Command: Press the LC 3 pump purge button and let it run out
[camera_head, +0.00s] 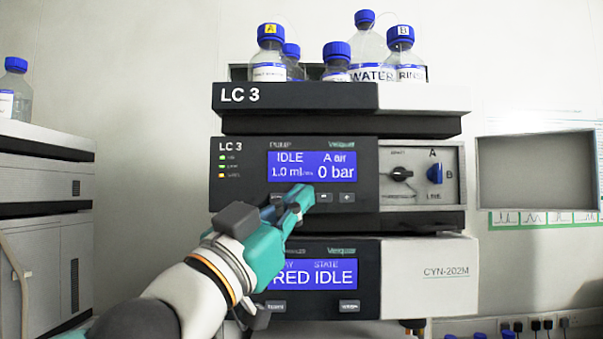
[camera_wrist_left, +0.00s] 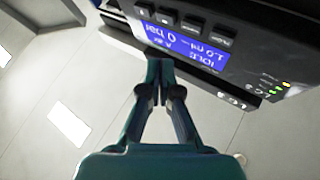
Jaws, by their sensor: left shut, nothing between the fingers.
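The LC 3 pump module (camera_head: 240,190) is the dark-fronted unit in the middle of the stack. Its blue display (camera_head: 311,166) reads IDLE, A air, 1.0 ml and 0 bar. A row of small dark buttons (camera_head: 347,197) sits under the display, and my gripper hides part of it. My left gripper (camera_head: 302,196) is shut and empty, its tips in front of this row. In the left wrist view the shut tips (camera_wrist_left: 160,68) overlap the edge of the upside-down display (camera_wrist_left: 184,38), with buttons (camera_wrist_left: 192,22) beyond. I cannot tell whether they touch. The right gripper is not in view.
Several blue-capped bottles (camera_head: 338,62) stand on top of the stack. A valve panel (camera_head: 418,178) with a black knob and blue handle is right of the pump. The lower module's display (camera_head: 310,274) ends in IDLE. Another instrument (camera_head: 45,190) stands at the left.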

